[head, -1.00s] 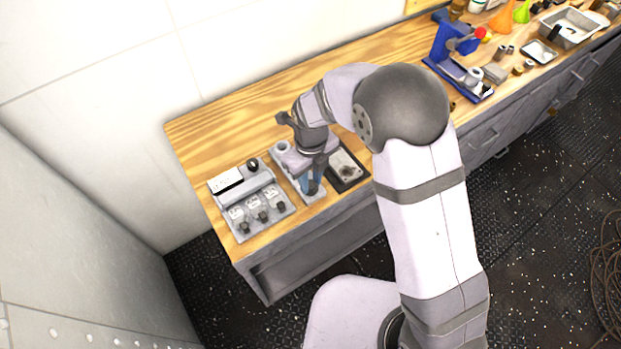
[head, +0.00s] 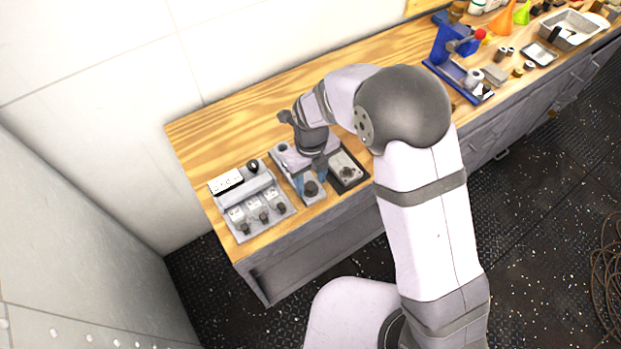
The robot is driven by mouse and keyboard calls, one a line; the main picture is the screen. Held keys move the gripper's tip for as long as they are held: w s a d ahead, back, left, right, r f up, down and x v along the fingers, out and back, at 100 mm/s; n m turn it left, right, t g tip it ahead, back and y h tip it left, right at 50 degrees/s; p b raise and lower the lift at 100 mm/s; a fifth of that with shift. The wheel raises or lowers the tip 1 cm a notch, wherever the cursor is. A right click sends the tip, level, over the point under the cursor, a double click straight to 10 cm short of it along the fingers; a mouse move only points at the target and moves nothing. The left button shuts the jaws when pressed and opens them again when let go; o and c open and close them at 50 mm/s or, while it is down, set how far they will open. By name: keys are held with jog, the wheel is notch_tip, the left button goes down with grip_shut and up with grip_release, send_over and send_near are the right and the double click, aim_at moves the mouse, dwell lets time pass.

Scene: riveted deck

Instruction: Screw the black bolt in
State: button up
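The black bolt appears as a dark round head (head: 311,189) at the front end of a light grey block (head: 316,200) on the bench. How deep it sits cannot be told. My gripper (head: 310,177) points down over this block, just behind the bolt in the picture. My wrist hides the middle of the block.
A grey panel with switches and black knobs (head: 248,203) stands close on the left. A dark-rimmed tray (head: 361,183) lies close on the right. A blue press (head: 447,50) and other workshop items stand farther right. Bare wood lies behind the block.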

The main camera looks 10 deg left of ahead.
aim_at(311, 185)
jog(key=shift+r+b, duration=1.05)
jog(key=shift+r, duration=2.65)
